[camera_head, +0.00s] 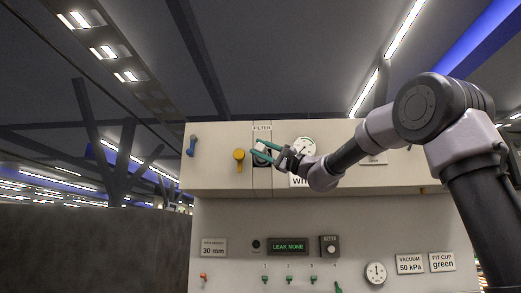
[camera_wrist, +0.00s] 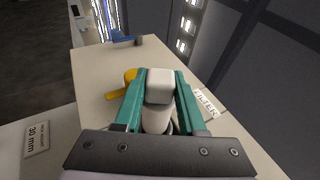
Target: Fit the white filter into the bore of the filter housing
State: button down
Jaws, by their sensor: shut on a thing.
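In the head view the fingers cover most of the filter and the dark bore. I cannot tell whether the filter is inside the bore or just in front of it.
A yellow handle (camera_head: 239,156) sits close left of the housing, and a blue handle (camera_head: 191,146) is farther left. A round gauge (camera_head: 304,145) is to the right. Below are a LEAK NONE display (camera_head: 288,247) and several small green valves.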

aim_at(262, 161)
jog(key=shift+w, duration=0.2)
jog(key=shift+w, duration=0.3)
jog(key=shift+w+d, duration=0.15)
jog(key=shift+w, duration=3.4)
jog(key=shift+c, duration=2.1)
grip_release()
jog(key=shift+d+f, duration=0.1)
jog(key=v, duration=1)
jog(key=shift+d, duration=0.3)
jog(key=shift+s+f, duration=0.1)
